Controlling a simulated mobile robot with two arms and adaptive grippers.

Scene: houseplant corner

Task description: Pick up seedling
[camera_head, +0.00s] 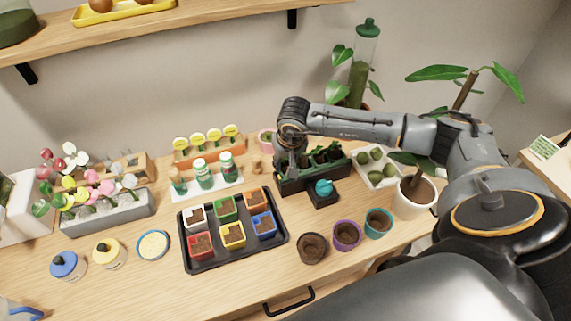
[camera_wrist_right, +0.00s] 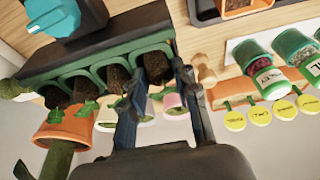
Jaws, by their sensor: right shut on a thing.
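The seedlings stand in a long dark planter tray (camera_head: 318,180) at the back middle of the bench. The tray also shows in the right wrist view (camera_wrist_right: 100,52), with dark soil plugs in a row of green cells. My right gripper (camera_head: 287,170) is down at the tray's left end. In the right wrist view my right gripper's fingers (camera_wrist_right: 157,80) are on either side of the end seedling's soil plug (camera_wrist_right: 156,66), shut on that seedling. The plug is still at its cell; its leaves are mostly hidden. My left gripper is not in view.
A black tray (camera_head: 187,262) with several coloured square pots lies left of the planter. Brown, purple and teal round pots (camera_head: 312,248) stand in front. A small black block with a teal top (camera_head: 323,188) sits close before the planter.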

